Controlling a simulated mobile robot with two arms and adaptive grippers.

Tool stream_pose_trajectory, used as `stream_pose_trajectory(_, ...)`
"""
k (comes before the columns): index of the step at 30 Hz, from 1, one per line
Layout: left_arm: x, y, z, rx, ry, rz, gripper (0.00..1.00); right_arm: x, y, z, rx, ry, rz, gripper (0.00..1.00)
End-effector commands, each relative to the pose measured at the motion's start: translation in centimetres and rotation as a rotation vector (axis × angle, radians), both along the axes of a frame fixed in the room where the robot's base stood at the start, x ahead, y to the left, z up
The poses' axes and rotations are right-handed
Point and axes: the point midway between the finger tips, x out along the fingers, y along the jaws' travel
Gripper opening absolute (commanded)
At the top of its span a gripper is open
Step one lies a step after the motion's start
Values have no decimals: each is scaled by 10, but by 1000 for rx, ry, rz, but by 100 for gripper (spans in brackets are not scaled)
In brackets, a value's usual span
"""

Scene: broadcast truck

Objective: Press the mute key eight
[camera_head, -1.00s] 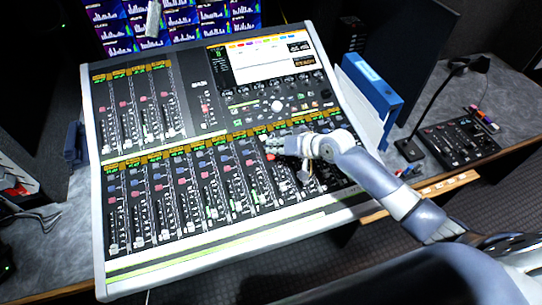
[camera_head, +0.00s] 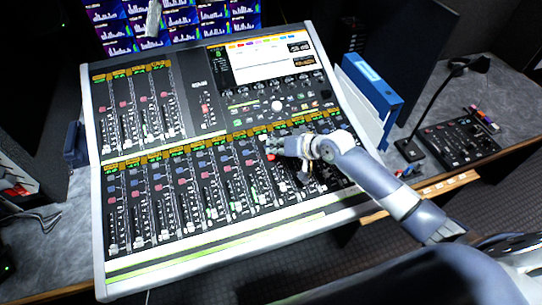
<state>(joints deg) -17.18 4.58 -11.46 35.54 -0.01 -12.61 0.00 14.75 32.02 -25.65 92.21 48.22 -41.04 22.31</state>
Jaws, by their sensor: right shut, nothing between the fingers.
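The mixing console (camera_head: 98,225) fills the middle of the view. Its lower bank has a row of channel strips, each with a small reddish key above its fader. At the right part of this row, a bright red key (camera_head: 270,157) shows right beside my right gripper's fingertips. It lines up with the row of reddish keys and looks like mute key eight. My right gripper (camera_head: 274,147) is shut and empty, low over the strips. Whether a fingertip touches the key cannot be told. The gripper and arm hide the strips further right. My left gripper is not in view.
The console's screen (camera_head: 262,58) is above the keys. A blue binder (camera_head: 372,85) stands right of the console. A gooseneck microphone (camera_head: 410,148) and a small control panel (camera_head: 458,141) lie further right. Monitors line the back.

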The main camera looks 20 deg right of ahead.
Motion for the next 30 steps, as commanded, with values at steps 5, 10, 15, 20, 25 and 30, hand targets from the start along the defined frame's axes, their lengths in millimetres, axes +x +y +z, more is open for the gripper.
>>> stream_pose_trajectory(5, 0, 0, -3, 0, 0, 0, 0, 1, 1, -6, 1, 0, 1, 0)
stream_pose_trajectory(10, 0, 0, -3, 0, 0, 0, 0, 1, 1, -6, 1, 0, 1, 0)
stream_pose_trajectory(15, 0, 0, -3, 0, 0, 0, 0, 1, 1, -7, 1, 0, 1, 0)
stream_pose_trajectory(20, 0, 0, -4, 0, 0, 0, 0, 1, 0, -8, 1, 0, 1, 0)
stream_pose_trajectory(25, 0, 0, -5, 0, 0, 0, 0, 1, 1, -10, 1, 0, 1, 0)
stream_pose_trajectory(30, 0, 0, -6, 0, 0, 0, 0, 2, 1, -12, 1, 1, 1, 0)
